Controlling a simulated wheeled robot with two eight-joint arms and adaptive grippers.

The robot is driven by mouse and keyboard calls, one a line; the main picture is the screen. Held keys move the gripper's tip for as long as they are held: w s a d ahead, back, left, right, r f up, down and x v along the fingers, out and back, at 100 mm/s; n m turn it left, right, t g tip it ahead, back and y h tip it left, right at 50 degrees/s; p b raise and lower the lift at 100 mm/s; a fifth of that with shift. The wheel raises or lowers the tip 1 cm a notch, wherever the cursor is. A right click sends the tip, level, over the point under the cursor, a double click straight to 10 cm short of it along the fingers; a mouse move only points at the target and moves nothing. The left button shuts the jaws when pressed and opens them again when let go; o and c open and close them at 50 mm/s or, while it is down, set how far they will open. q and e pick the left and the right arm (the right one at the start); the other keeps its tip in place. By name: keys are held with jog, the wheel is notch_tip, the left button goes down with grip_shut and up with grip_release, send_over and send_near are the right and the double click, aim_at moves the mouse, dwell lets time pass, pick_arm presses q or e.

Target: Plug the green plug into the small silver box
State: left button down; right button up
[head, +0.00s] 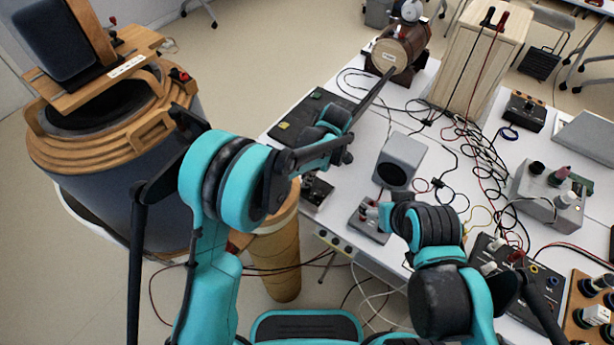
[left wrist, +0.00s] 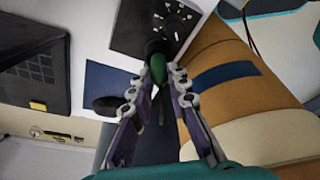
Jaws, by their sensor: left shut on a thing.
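In the left wrist view my left gripper (left wrist: 157,80) is shut on the green plug (left wrist: 158,68). The plug is between the fingertips, over the edge of a black box with white dial marks (left wrist: 178,22). Whether it touches that box I cannot tell. In the head view my left arm reaches over the table's left end, and the plug is hidden there. A small silver box (head: 366,226) with light and reddish fittings on top sits at the table's front edge, right of the black box (head: 318,190). My right arm is beside it; its fingers are not clear.
A larger silver box (head: 540,198) is at the right. Loose cables cover the table's middle. A brown cylinder (head: 275,262) stands by the table's left end, and a big wooden-topped drum (head: 90,170) is farther left.

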dwell(0.4)
pick_arm(q)
jog(key=c, duration=1)
grip_release()
jog(key=shift+r+p, duration=1.65)
jog(key=shift+r, duration=0.8)
jog(key=shift+r, duration=0.1)
